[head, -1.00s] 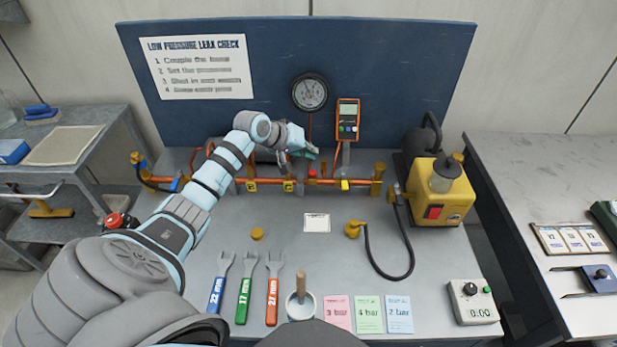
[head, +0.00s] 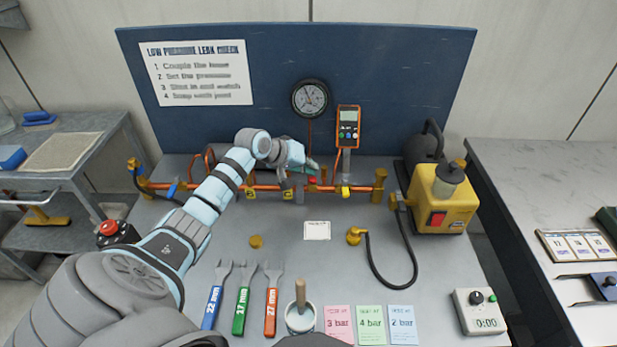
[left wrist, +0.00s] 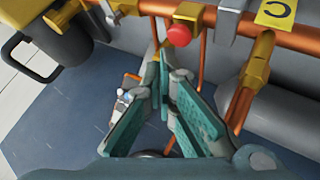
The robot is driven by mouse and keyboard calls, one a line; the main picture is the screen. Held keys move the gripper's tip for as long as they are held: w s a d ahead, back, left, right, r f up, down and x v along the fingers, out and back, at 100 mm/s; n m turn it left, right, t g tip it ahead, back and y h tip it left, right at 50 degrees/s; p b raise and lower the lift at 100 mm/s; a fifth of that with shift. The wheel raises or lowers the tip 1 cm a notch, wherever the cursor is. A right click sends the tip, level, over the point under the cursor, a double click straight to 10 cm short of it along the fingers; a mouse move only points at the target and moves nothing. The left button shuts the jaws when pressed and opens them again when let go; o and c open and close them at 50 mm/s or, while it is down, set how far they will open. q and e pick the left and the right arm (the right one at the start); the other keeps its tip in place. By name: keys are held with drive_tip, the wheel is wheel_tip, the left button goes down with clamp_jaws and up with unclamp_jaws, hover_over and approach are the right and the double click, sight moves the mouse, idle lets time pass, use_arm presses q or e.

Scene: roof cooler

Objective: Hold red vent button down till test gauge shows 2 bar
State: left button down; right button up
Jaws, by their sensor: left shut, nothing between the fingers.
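The red vent button (head: 312,180) sits on the copper pipe run at the back of the bench. It also shows in the left wrist view (left wrist: 179,36), on a brass fitting. My left gripper (head: 314,165) is shut and empty, its fingertips close beside the button. In the left wrist view the joined fingertips (left wrist: 164,48) lie just below and left of the button; I cannot tell whether they touch it. A round dial gauge (head: 309,97) hangs on the blue board, its reading too small to make out. My right gripper is not in view.
An orange handheld meter (head: 348,127) stands right of the dial. A yellow pump (head: 440,198) is at the bench's right. Fork wrenches (head: 243,298), a pot with a brush (head: 300,316), coloured cards (head: 370,325) and a timer (head: 479,311) line the front. The bench middle is mostly clear.

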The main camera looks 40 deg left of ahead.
use_arm(q)
drive_tip(key=shift+f, duration=0.1)
idle(0.7)
drive_tip(key=shift+w+f, duration=0.1)
drive_tip(key=shift+f, duration=0.2)
drive_tip(key=shift+f, duration=0.55)
idle(6.5)
